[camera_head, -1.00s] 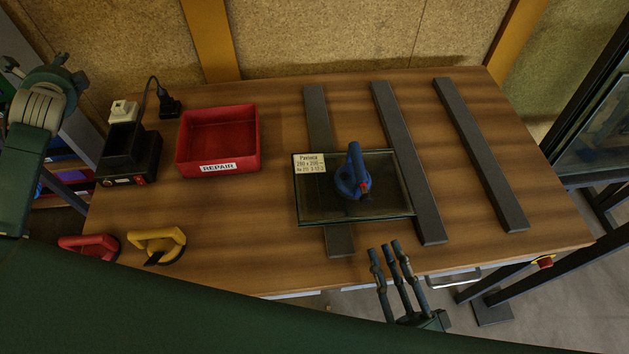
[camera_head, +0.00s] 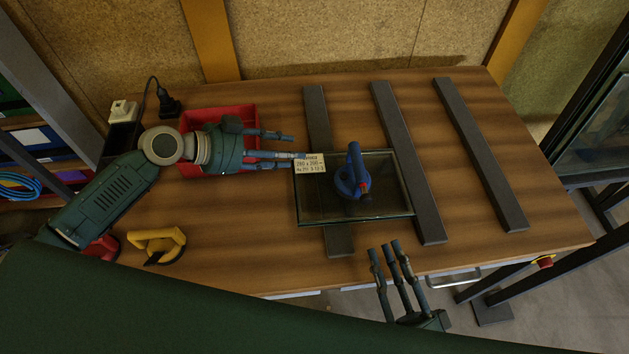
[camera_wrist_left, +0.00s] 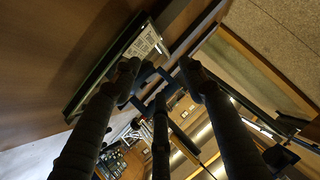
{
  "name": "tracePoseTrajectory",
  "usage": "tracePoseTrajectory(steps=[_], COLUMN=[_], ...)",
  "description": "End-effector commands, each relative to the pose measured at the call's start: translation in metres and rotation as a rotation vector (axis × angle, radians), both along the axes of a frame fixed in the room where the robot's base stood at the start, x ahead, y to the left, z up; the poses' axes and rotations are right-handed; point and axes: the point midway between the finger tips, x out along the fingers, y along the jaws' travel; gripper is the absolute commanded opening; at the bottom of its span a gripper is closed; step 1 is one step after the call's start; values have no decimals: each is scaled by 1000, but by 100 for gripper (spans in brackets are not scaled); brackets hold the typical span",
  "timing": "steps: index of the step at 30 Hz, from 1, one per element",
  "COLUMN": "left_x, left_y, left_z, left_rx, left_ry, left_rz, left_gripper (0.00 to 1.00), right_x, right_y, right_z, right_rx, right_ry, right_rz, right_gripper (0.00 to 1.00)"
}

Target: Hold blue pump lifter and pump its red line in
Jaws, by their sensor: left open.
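The blue pump lifter (camera_head: 352,176) stands on a glass pane (camera_head: 325,208) with a white label (camera_head: 309,163). Its handle points away and its dark pump end, with a bit of red, faces the near side; I cannot make out the red line clearly. My left gripper (camera_head: 293,152) is open and empty, its fingers pointing right, with the tips by the label, left of the lifter and apart from it. In the left wrist view the label (camera_wrist_left: 146,42) shows beyond the spread fingers. My right gripper (camera_head: 385,249) is open and empty at the table's near edge.
The pane lies across grey bars, one (camera_head: 313,110) under its left part. Two more bars (camera_head: 400,140) (camera_head: 480,150) run to the right. A red bin (camera_head: 250,112) lies under my left arm. Yellow (camera_head: 158,240) and red (camera_head: 103,247) lifters lie front left.

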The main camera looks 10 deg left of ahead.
Motion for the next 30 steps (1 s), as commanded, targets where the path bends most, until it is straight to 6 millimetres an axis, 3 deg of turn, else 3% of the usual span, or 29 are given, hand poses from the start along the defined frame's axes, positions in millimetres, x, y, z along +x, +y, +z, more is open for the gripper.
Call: tracePoseTrajectory(steps=[1, 4, 10, 17, 30], left_x=[-15, -42, -72, -71, -50], left_y=[-19, -49, -80, -102, -166], left_z=[0, 2, 9, 4, -25], left_rx=[-57, -161, -279, -301, -298], left_ry=[48, 138, 247, 265, 263], left_rz=[-27, -69, -114, -120, -118], left_gripper=[43, 43, 43, 43, 43], right_x=[0, 0, 0, 0, 0], right_y=[0, 0, 0, 0, 0], right_z=[0, 0, 0, 0, 0], right_rx=[0, 0, 0, 0, 0], right_ry=[0, 0, 0, 0, 0], right_rz=[0, 0, 0, 0, 0], right_gripper=[31, 31, 31, 31, 31])
